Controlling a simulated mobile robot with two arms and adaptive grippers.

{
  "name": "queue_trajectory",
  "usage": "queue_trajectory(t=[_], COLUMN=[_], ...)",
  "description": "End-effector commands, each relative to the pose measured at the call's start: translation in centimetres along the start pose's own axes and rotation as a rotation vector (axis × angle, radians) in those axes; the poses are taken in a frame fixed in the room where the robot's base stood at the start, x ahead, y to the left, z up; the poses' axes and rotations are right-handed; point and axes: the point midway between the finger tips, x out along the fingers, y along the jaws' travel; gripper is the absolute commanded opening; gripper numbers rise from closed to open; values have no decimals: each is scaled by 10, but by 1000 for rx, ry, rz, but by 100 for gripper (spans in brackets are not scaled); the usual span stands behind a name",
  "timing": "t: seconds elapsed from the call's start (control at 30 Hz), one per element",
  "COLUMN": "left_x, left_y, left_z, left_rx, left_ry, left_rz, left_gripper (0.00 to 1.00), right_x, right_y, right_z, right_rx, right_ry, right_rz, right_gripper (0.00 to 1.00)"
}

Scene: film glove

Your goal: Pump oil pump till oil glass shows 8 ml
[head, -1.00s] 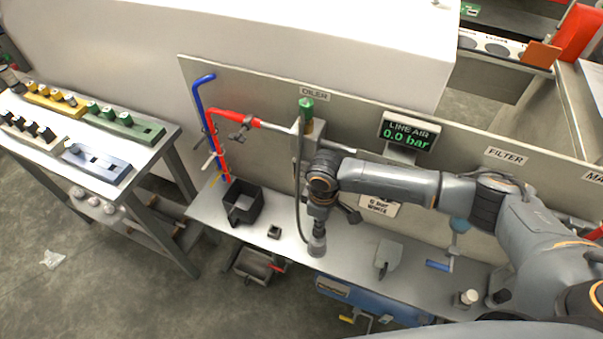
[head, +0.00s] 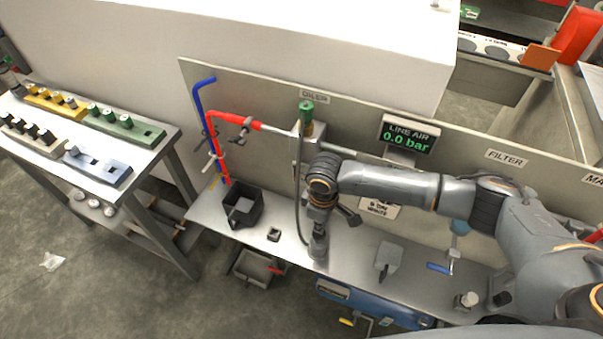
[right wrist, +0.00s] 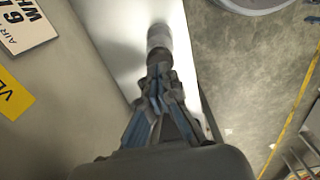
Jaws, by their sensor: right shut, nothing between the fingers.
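The oiler (head: 306,110) with its green top stands on the back panel under the OILER label. A dark hose (head: 298,190) runs from it down to the bench. A grey cylindrical piece (head: 318,247), apparently the oil pump, stands on the bench and also shows in the right wrist view (right wrist: 158,38). My right gripper (head: 319,229) points down right above it, shut with nothing between its fingers. Its fingertips (right wrist: 159,70) are at or close to the pump's top; I cannot tell whether they touch. The oil glass level is too small to read. My left gripper is out of view.
The line air display (head: 408,134) reads 0.0 bar. A black open box (head: 243,208) and a small dark block (head: 274,234) sit left of the pump. A grey block (head: 388,258) stands to the right. A side table (head: 150,160) is at the left.

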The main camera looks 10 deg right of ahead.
Motion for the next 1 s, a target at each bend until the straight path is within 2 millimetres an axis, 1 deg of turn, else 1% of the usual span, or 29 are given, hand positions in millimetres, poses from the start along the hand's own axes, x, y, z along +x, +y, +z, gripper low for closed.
queue_trajectory(t=[0.27,1.0], left_x=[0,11], left_y=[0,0], left_z=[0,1], left_rx=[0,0], left_ry=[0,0], left_rz=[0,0], left_gripper=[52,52], right_x=[1,27], right_y=[0,0], right_z=[0,0], right_rx=[0,1], right_ry=[0,1], right_rz=[0,0], right_gripper=[0,0])
